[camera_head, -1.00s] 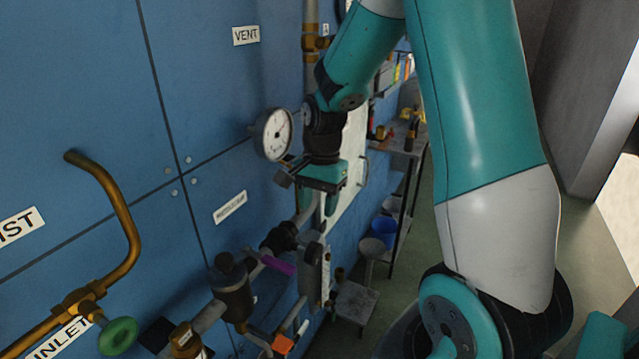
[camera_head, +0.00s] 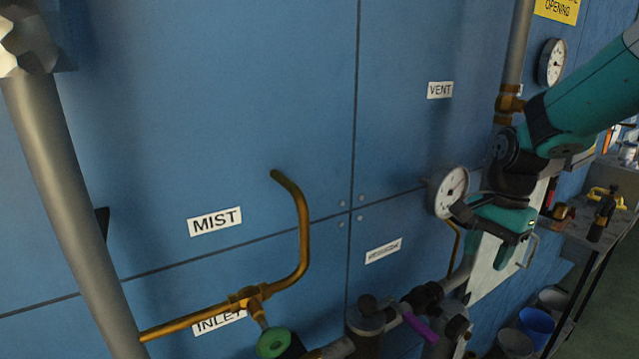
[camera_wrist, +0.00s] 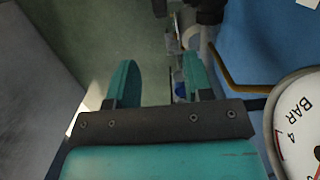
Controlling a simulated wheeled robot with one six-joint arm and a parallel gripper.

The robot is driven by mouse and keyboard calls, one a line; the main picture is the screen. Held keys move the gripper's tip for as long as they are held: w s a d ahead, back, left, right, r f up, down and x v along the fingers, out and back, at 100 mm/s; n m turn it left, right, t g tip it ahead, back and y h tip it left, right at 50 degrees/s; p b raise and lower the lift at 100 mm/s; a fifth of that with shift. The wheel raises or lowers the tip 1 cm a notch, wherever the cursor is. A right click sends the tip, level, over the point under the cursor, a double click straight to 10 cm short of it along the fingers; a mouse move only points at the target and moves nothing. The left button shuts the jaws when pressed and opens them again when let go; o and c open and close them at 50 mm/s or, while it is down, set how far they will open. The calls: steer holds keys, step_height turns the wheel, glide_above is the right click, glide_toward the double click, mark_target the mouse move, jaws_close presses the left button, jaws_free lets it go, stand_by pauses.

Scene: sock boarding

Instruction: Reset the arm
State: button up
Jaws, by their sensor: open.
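My teal arm comes in from the right in the head view. My gripper (camera_head: 487,262) hangs in front of the blue wall at the right, just right of a round pressure gauge (camera_head: 451,192). In the wrist view my gripper (camera_wrist: 160,85) shows two teal fingers spread well apart with nothing between them. The gauge's white dial (camera_wrist: 300,125) is close by at the right edge of the wrist view. The fingers point down toward piping and the floor.
A brass pipe (camera_head: 303,235) with a green handwheel (camera_head: 273,343) runs along the wall. A valve with a purple lever (camera_head: 420,327) sits below my gripper. A grey vertical pipe (camera_head: 62,190) stands at left. A workbench (camera_head: 600,225) and blue bucket (camera_head: 537,326) are at right.

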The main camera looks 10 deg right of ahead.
steer(key=s+a+r+n+y, duration=0.1)
steer(key=s+a+r+n, duration=0.2)
steer(key=s+a+n, duration=0.5)
steer(key=s+a+r+n+y, duration=0.1)
steer(key=s+a+r+n, duration=0.1)
steer(key=s+a+n, duration=0.7)
steer(key=a+n, duration=0.4)
steer(key=a, duration=0.2)
steer(key=shift+s+a+r+y, duration=0.2)
steer(key=shift+s+r+y, duration=0.05)
steer(key=shift+r+y, duration=0.15)
stand_by(2.1)
